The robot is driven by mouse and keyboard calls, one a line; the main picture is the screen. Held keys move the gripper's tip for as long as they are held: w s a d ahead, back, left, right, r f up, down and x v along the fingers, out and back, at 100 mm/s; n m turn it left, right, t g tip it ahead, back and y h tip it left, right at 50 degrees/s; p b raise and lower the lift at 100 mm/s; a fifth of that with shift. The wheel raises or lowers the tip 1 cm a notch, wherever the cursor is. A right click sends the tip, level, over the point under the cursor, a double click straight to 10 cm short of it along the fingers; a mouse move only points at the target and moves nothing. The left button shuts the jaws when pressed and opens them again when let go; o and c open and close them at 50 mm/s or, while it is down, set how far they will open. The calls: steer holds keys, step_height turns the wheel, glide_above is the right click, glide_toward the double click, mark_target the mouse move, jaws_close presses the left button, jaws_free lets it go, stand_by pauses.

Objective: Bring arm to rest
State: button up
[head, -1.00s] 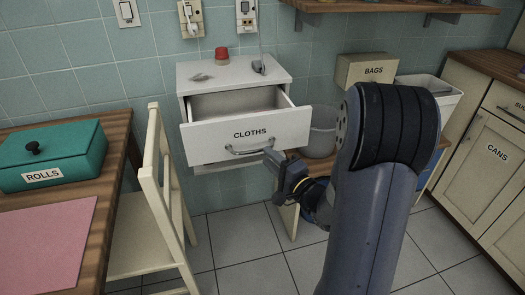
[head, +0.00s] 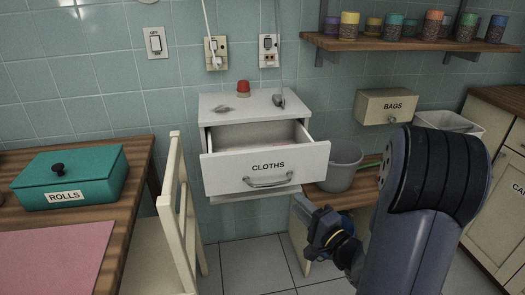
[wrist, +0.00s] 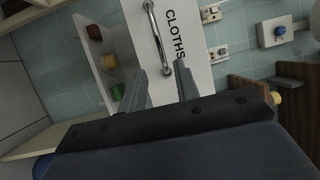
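My gripper (head: 301,205) is below and to the right of the handle (head: 268,182) of the white drawer marked CLOTHS (head: 235,168) in the head view. The drawer stands pulled out of its white cabinet (head: 250,102). In the wrist view my gripper (wrist: 160,78) has its two fingers apart with nothing between them. The drawer handle (wrist: 157,38) lies beyond the fingertips, and no contact shows. The drawer's inside is only partly visible.
A cream chair (head: 172,215) and a wooden table (head: 128,165) with a teal ROLLS box (head: 70,176) stand at left. A grey bucket (head: 342,168) sits on a low wooden bench right of the drawer. A shelf of jars (head: 400,43) hangs above. Some floor shows below the drawer.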

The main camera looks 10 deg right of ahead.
mark_target(278, 183)
steer(key=b+x, duration=0.1)
steer(key=x, duration=0.9)
steer(key=shift+w+r, duration=0.1)
steer(key=shift+w, duration=0.25)
